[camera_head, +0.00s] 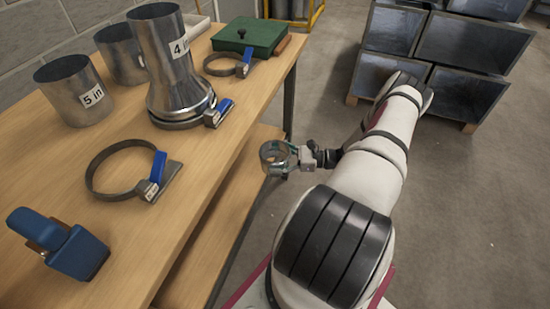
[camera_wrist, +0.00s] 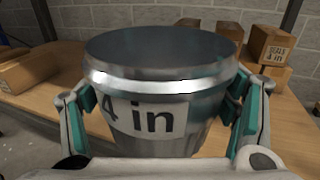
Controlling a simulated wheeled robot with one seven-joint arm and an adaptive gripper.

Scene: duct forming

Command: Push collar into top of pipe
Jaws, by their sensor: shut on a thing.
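The metal collar (camera_wrist: 160,125) is marked "4 in" and has a raised rim; it fills the middle of the wrist view. My gripper (camera_wrist: 162,92) is shut on it, with teal pads on its left and right sides. In the head view, my gripper (camera_head: 284,157) holds the small-looking collar (camera_head: 267,153) beside the table's right edge, apart from the pipe. The pipe (camera_head: 167,50), also marked "4 in", stands upright on the table with an open top and a flared foot. A clamp with a blue lever (camera_head: 222,108) is around its foot.
The wooden table (camera_head: 215,150) also bears a "5 in" pipe (camera_head: 80,92), another metal pipe (camera_head: 122,55), a loose ring clamp (camera_head: 122,172), a blue tool (camera_head: 62,245) and a green box (camera_head: 248,37). Metal bins (camera_head: 465,95) stand at the back right. Cardboard boxes (camera_wrist: 28,70) show in the wrist view.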

